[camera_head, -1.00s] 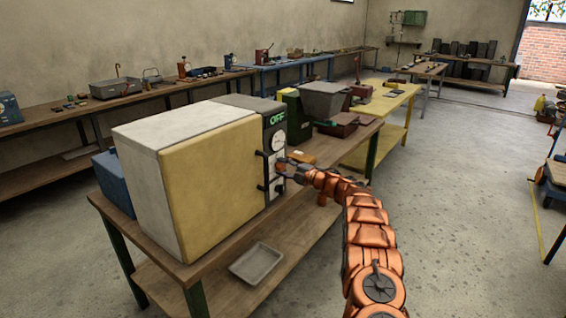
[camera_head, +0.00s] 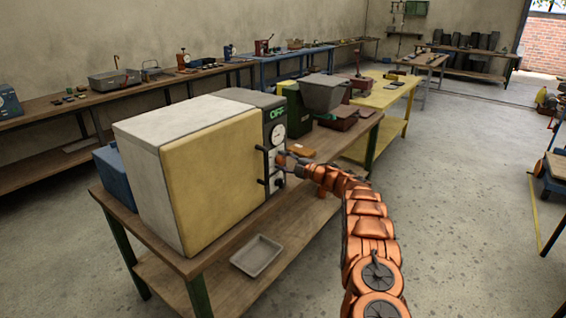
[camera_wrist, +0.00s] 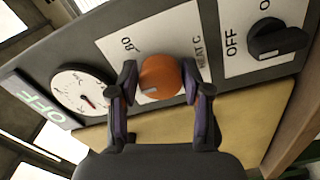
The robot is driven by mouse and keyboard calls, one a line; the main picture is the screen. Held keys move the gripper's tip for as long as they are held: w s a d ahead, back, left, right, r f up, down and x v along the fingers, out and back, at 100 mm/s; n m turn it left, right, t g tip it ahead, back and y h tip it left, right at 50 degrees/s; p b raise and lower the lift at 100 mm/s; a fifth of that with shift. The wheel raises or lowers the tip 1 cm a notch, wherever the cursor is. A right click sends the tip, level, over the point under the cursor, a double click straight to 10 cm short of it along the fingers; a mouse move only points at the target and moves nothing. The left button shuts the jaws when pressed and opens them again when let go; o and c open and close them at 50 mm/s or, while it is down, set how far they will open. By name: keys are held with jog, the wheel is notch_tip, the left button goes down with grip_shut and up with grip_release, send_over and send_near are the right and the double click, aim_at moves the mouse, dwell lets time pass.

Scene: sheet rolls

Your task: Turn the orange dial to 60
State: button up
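The orange dial (camera_wrist: 160,77) sits on a white panel of the machine (camera_head: 215,180), with a pale pointer mark at its lower left in the wrist view. An "80" and the words "HEAT C" are printed beside it. My gripper (camera_wrist: 160,82) has one finger on each side of the dial, and the pads look to be against its edges. In the head view my gripper (camera_head: 285,163) is at the front of the control panel and hides the dial. A round gauge (camera_wrist: 84,92) with a red needle and a lit green "OFF" display (camera_wrist: 40,98) are beside it.
A black switch (camera_wrist: 277,40) marked OFF is on the same panel, right of the dial. Black door handles (camera_head: 262,165) stick out near my gripper. A grey tray (camera_head: 257,256) lies on the lower shelf.

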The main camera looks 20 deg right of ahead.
jog(key=shift+o, duration=1.3)
jog(key=v, duration=1.2)
